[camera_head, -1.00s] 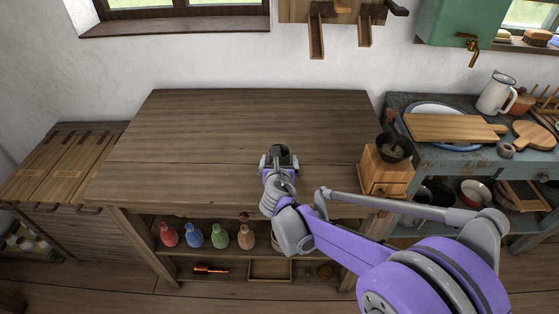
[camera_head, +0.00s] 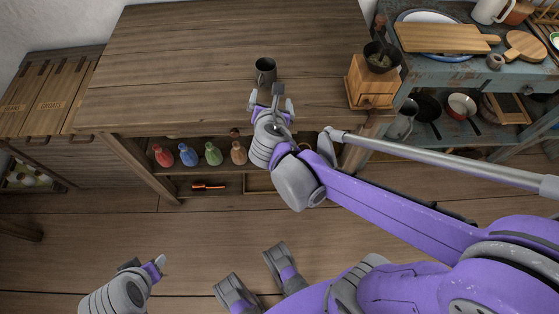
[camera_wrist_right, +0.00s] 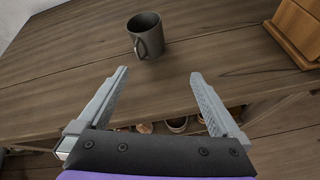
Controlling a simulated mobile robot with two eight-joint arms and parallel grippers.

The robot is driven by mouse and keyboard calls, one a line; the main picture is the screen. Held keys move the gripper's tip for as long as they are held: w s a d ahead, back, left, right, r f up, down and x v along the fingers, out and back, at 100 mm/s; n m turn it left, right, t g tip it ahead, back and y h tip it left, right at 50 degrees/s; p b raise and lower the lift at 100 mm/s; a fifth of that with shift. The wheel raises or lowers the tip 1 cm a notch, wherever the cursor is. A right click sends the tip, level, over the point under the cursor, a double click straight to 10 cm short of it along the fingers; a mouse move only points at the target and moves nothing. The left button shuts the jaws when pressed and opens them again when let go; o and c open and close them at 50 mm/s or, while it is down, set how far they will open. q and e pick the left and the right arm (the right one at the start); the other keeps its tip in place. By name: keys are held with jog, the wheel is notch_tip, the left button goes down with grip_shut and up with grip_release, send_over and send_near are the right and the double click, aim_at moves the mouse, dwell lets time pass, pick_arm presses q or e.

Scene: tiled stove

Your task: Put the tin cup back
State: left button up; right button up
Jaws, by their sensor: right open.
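The dark grey tin cup (camera_head: 265,71) stands upright on the wooden table (camera_head: 190,62), near its front edge. It also shows in the right wrist view (camera_wrist_right: 147,35), with its handle toward the gripper. My right gripper (camera_head: 268,101) is at the table's front edge, just short of the cup. In the right wrist view its two fingers (camera_wrist_right: 157,92) are spread and empty, and the cup is beyond their tips, apart from them. My left gripper (camera_head: 146,266) is low over the floor at the lower left, away from the table; its jaw opening is hard to judge.
A wooden grinder box (camera_head: 367,83) stands at the table's right front corner. Several coloured bottles (camera_head: 189,154) stand on the shelf below. A blue side table (camera_head: 450,70) with cutting boards is at the right. The table left of the cup is clear.

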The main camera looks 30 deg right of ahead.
jog(key=s+a+f+m+g+y, duration=0.3)
jog(key=s+m, duration=0.6)
jog(key=m, duration=0.4)
jog(key=s+a+f+m+g+y, duration=0.2)
jog(key=s+a+f+m, duration=0.3)
jog(key=s+m, duration=0.4)
jog(key=a+m+y, duration=0.1)
jog(key=m, duration=0.2)
jog(key=shift+s+a+m+g+y, duration=0.15)
jog(key=shift+s+m+g+y, duration=0.25)
